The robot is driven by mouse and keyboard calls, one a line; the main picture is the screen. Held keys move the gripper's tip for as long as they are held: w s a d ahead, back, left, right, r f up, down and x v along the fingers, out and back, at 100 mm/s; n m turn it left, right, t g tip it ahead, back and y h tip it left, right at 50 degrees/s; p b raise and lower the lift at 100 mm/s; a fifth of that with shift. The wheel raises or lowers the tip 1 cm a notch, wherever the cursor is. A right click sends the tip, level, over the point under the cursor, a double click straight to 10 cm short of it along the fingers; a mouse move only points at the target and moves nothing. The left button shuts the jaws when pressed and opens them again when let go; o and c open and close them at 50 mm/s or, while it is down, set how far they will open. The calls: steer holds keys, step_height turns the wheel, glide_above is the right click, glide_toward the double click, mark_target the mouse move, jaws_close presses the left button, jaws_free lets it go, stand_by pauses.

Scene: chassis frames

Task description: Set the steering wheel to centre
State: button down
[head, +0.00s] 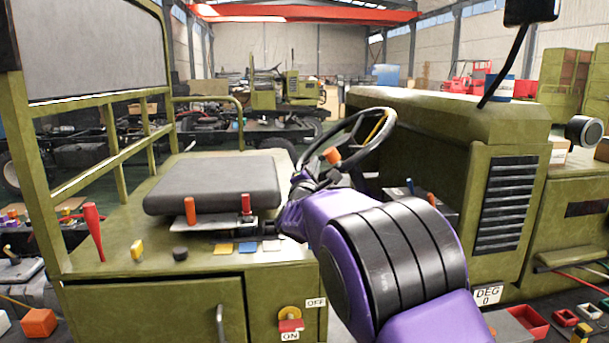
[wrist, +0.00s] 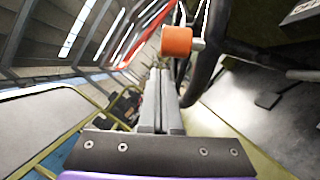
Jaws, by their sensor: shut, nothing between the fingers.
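The steering wheel (head: 321,143) is a dark, tilted ring beside the green hood. An orange spinner knob (head: 333,155) sits on its near side, and a yellow strip shows toward its upper right. My gripper (head: 302,178) is beside the wheel's near left side, partly hidden by my purple arm. In the wrist view my gripper's two grey fingers (wrist: 157,72) are together and empty. The orange knob (wrist: 177,41) is just beyond and slightly right of the tips, apparently apart from them. The dark wheel rim (wrist: 206,60) curves down at right. A plate reads DEG 0 (head: 487,295).
A grey seat (head: 213,185) is left of the wheel. Orange and red levers (head: 190,210) stand before it, and a red lever (head: 93,230) is further left. The green hood (head: 450,115) closes off the right. A mirror arm (head: 505,65) hangs above it.

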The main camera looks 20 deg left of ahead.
mark_target(325, 155)
steer(key=shift+w+d+r, duration=0.2)
steer(key=shift+d, duration=0.15)
steer(key=shift+r, duration=0.1)
steer(key=d+r+n+g+y, duration=0.1)
steer(key=d+n+g+y, duration=0.1)
steer(key=y, duration=0.1)
steer(key=shift+w+r+b, duration=0.1)
steer(key=shift+r+b, duration=0.05)
steer(key=shift+b, duration=0.25)
steer(key=shift+g, duration=0.3)
steer(key=d, duration=0.1)
steer(key=d+r, duration=0.2)
steer(key=d, duration=0.1)
steer(key=shift+w+r+b, duration=0.15)
steer(key=shift+w+b, duration=0.2)
